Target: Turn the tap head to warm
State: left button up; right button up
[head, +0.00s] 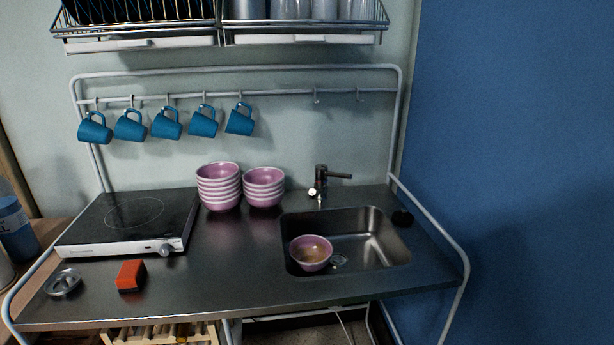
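The dark tap (320,182) stands upright on the steel counter behind the sink (372,222). Its short spout points to the right, over the back of the basin. A small bright spot shows low on its front. The tap is too small here to tell how its head is turned or which side is warm. Neither of my grippers is in the head view.
A pink bowl (310,252) with brownish contents sits in the sink. Two stacks of pink bowls (219,187) stand left of the tap. A hotplate (130,222), an orange sponge (131,275) and hanging blue mugs (166,124) are further left. Space right of the tap is clear.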

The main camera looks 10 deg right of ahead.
aim_at(320, 170)
jog(key=i+l, duration=0.4)
jog(key=i, duration=0.15)
jog(key=i+l, duration=0.45)
jog(key=i+u, duration=0.05)
jog(key=i, duration=0.05)
